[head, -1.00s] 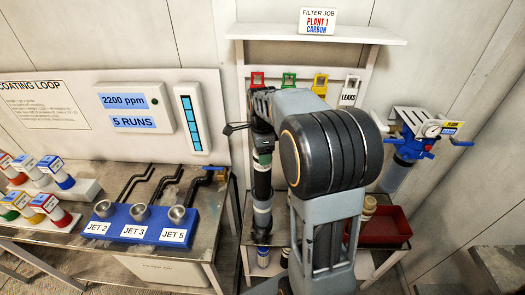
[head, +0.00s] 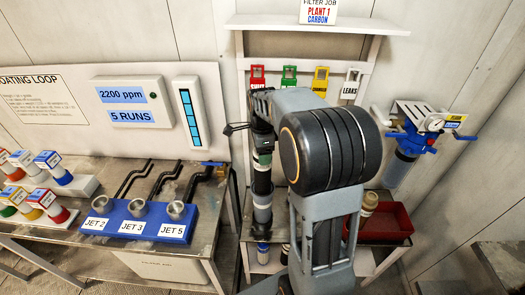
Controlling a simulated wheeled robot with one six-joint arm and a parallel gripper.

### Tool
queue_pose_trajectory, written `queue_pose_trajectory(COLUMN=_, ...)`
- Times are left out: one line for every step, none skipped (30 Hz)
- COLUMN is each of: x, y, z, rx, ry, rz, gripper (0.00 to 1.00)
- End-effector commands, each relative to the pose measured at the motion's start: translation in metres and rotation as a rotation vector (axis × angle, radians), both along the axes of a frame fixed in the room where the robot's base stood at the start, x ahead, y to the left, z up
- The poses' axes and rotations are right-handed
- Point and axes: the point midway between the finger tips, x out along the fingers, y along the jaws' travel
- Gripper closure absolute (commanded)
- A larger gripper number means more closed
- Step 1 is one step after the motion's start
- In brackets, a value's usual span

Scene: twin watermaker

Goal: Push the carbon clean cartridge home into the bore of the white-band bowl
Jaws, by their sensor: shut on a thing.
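My gripper (head: 262,140) points down at the left of the bench, its jaws shut on the upper end of a dark upright cartridge (head: 262,180). A pale and green band shows just under the jaws. Directly below the cartridge is a greyish bowl with a pale band (head: 263,199), standing upright on the bench. The cartridge is in line above the bowl, and its lower end meets the bowl's rim. How deep it sits in the bore cannot be told from here. My arm hides the bench to the right of the bowl.
A red tray (head: 390,222) and a tan cylinder (head: 368,203) stand on the right. A blue filter housing (head: 402,165) with a gauge hangs on the right wall. A blue jet block (head: 140,222) sits on the left bench. Coloured tags hang from the rack (head: 316,28) behind.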

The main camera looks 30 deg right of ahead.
Motion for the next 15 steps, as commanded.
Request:
queue_pose_trajectory(x=0.0, y=0.0, z=-0.002, rx=0.0, ry=-0.001, rz=0.0, gripper=0.54)
queue_pose_trajectory(x=0.0, y=0.0, z=-0.003, rx=0.0, ry=-0.001, rz=0.0, gripper=0.54)
queue_pose_trajectory(x=0.0, y=0.0, z=-0.004, rx=0.0, ry=-0.001, rz=0.0, gripper=0.54)
queue_pose_trajectory(x=0.0, y=0.0, z=-0.004, rx=0.0, ry=-0.001, rz=0.0, gripper=0.54)
queue_pose_trajectory(x=0.0, y=0.0, z=-0.005, rx=0.0, ry=-0.001, rz=0.0, gripper=0.54)
queue_pose_trajectory(x=0.0, y=0.0, z=-0.006, rx=0.0, ry=-0.001, rz=0.0, gripper=0.54)
queue_pose_trajectory(x=0.0, y=0.0, z=-0.007, rx=0.0, ry=-0.001, rz=0.0, gripper=0.54)
queue_pose_trajectory(x=0.0, y=0.0, z=-0.008, rx=0.0, ry=-0.001, rz=0.0, gripper=0.54)
queue_pose_trajectory(x=0.0, y=0.0, z=-0.008, rx=0.0, ry=0.0, rz=0.0, gripper=0.54)
queue_pose_trajectory(x=0.0, y=0.0, z=-0.009, rx=0.0, ry=0.0, rz=0.0, gripper=0.54)
queue_pose_trajectory(x=0.0, y=0.0, z=-0.01, rx=0.0, ry=0.0, rz=0.0, gripper=0.54)
queue_pose_trajectory(x=0.0, y=0.0, z=-0.011, rx=0.0, ry=0.0, rz=0.0, gripper=0.54)
queue_pose_trajectory(x=0.0, y=0.0, z=-0.012, rx=0.0, ry=0.0, rz=0.0, gripper=0.54)
queue_pose_trajectory(x=0.0, y=0.0, z=-0.012, rx=0.0, ry=0.0, rz=0.0, gripper=0.54)
queue_pose_trajectory(x=0.0, y=0.0, z=-0.013, rx=0.0, ry=0.0, rz=0.0, gripper=0.54)
